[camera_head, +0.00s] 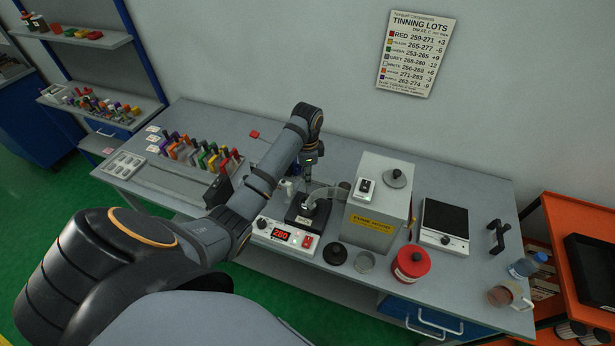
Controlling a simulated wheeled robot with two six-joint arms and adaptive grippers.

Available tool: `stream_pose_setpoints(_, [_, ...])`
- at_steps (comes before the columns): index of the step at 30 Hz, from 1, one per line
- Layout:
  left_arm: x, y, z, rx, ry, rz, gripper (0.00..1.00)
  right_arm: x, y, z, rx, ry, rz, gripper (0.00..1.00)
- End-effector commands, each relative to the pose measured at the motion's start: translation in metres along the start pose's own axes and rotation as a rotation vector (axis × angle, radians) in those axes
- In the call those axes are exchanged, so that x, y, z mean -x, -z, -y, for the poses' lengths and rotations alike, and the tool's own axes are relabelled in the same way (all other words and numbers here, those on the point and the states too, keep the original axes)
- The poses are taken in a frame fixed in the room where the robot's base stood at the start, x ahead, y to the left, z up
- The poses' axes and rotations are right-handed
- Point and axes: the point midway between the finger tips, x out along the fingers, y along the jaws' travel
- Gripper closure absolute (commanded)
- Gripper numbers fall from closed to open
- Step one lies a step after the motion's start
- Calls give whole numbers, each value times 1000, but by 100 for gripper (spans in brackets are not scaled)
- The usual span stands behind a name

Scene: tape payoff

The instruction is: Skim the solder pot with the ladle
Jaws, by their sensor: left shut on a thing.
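The solder pot (297,218) is a dark block on the bench, behind a control unit (284,235) whose red display reads 280. My left arm reaches over the bench from the left and bends down at its wrist. My left gripper (309,172) is small in view, above and behind the pot, pointing down. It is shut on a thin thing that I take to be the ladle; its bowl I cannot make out. A pale curved duct (327,195) beside the pot hides part of its mouth. My right gripper is not in view.
A pale box with a yellow label (372,222) stands right of the pot. A rack of coloured handles (200,155) stands left. The wall chart (416,52) lists tinning lots.

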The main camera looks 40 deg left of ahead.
Motion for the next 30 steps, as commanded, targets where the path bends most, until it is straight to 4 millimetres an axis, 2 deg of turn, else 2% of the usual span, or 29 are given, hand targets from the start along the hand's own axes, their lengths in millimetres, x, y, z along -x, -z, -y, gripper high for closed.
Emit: stream_pose_setpoints(30, [0,-5,-7,0,0,0,100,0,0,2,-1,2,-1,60])
